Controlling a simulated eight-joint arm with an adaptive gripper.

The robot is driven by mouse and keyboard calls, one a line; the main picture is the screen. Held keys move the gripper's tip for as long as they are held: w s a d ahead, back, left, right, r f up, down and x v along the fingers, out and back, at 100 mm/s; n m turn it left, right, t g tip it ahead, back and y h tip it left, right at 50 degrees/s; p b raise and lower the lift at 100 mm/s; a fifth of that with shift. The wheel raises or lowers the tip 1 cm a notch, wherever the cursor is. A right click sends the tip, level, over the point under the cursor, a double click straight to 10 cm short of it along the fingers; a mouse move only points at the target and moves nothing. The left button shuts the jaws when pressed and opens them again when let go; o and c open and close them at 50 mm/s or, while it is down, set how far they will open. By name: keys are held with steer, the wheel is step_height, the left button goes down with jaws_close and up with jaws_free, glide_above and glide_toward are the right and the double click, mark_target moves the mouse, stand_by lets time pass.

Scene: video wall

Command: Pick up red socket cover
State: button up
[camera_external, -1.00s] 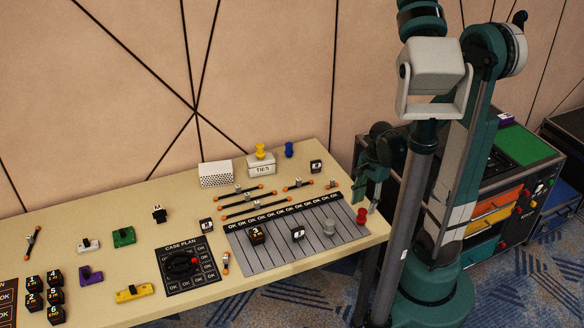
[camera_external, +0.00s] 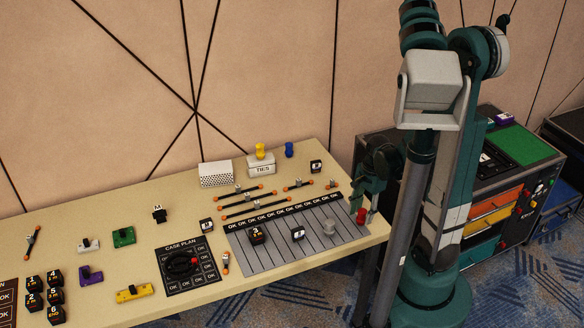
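The gap looks open. I cannot tell whether a finger touches the cover.
A yellow cover (camera_external: 260,150) stands on the white TIES box (camera_external: 261,165), with a blue cover (camera_external: 289,149) beside it. The table's right edge is close to my gripper. A tool cabinet (camera_external: 470,175) stands at the right.

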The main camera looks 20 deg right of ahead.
mark_target(363, 211)
steer(key=shift+c, duration=0.3)
steer(key=c, duration=0.8)
steer(key=shift+o, duration=0.2)
steer(key=shift+r, duration=0.1)
steer(key=shift+r+p, duration=1.85)
steer(key=shift+r, duration=3.05)
